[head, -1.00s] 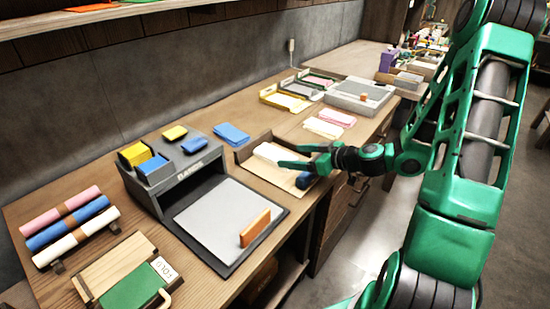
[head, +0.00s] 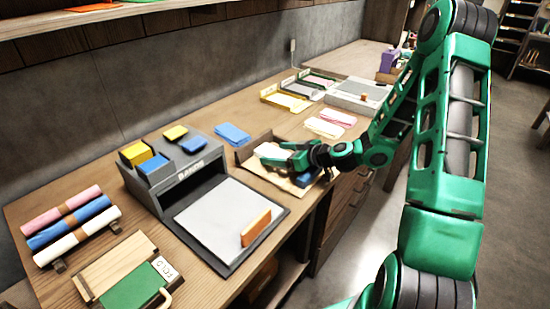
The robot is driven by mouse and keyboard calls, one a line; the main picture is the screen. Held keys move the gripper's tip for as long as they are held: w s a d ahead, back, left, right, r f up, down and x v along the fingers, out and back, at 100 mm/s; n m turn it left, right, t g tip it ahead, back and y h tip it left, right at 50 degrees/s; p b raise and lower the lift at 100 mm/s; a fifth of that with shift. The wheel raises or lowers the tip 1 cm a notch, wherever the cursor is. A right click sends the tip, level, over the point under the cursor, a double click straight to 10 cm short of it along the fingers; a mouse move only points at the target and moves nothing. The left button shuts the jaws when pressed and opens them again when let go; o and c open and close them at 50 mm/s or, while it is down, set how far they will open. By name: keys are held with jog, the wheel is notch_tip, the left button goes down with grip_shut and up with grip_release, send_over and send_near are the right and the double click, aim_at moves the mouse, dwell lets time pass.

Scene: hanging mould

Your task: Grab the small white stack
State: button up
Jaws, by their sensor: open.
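The small white stack (head: 268,151) lies in an open cardboard-coloured tray (head: 246,160) near the middle of the counter. My green gripper (head: 276,157) is over this tray with its fingers pointing left, at the near right side of the white stack. The fingers are open and partly cover the stack. I cannot tell whether they touch it. A dark blue item (head: 303,179) lies in the tray's near right part, partly hidden under my gripper.
A grey stand (head: 190,173) with yellow and blue blocks is left of the tray. A loose blue stack (head: 232,134) lies behind. Pink and white stacks (head: 330,122) lie to the right. Rolled pink, blue and white bundles (head: 68,225) are far left.

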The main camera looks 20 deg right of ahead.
jog(key=c, duration=1.3)
jog(key=shift+r, duration=0.1)
